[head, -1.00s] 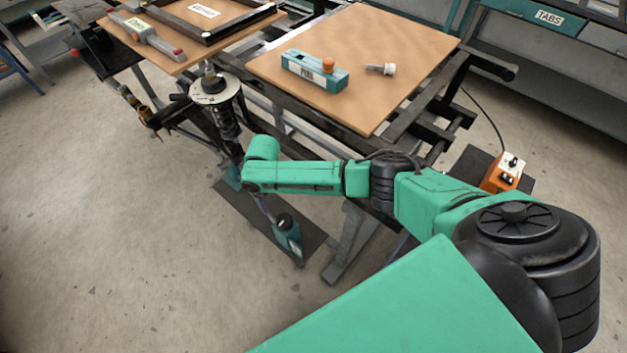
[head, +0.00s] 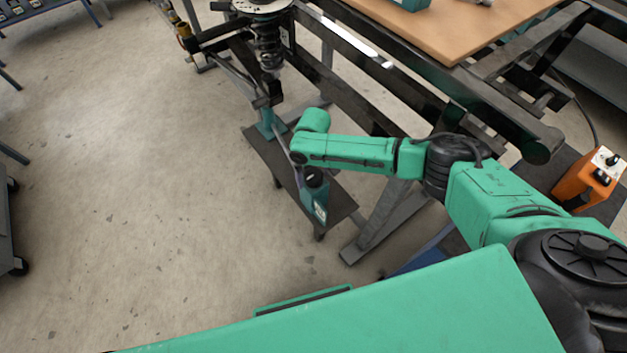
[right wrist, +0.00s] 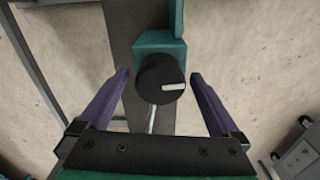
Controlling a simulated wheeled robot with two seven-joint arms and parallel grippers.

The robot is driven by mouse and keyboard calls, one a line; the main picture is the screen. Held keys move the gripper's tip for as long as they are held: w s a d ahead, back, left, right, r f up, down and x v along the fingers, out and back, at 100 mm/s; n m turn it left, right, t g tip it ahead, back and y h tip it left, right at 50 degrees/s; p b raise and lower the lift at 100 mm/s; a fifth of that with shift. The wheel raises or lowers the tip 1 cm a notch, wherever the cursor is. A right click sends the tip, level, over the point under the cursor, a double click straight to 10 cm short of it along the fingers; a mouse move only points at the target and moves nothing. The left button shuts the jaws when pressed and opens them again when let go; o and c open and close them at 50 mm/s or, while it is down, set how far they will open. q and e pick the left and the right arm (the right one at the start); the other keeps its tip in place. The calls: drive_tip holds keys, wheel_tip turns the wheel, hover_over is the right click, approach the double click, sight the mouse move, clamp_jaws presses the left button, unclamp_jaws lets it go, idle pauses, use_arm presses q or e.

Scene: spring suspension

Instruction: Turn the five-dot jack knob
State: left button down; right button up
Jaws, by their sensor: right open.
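A black round knob (right wrist: 160,78) with one white pointer mark sits on a teal jack body (right wrist: 158,44) in the right wrist view. No dots can be made out on it. My right gripper (right wrist: 160,80) is open, with its two purple fingers on either side of the knob and a visible gap to each. In the head view, a teal jack unit with a black top (head: 315,195) stands on a dark low board (head: 338,205), below the end of my green right arm. That arm hides most of my right gripper there. My left gripper is not in view.
A coil spring strut (head: 268,45) stands on a dark frame behind the arm. A wooden-topped bench (head: 450,30) is at upper right, with an orange control box (head: 588,180) at the right. A thin pale rod (right wrist: 152,118) runs below the knob. The floor at left is clear.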

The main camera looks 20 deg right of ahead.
drive_tip(key=c, duration=1.4)
drive_tip(key=shift+r+n, duration=0.1)
drive_tip(key=shift+n, duration=0.3)
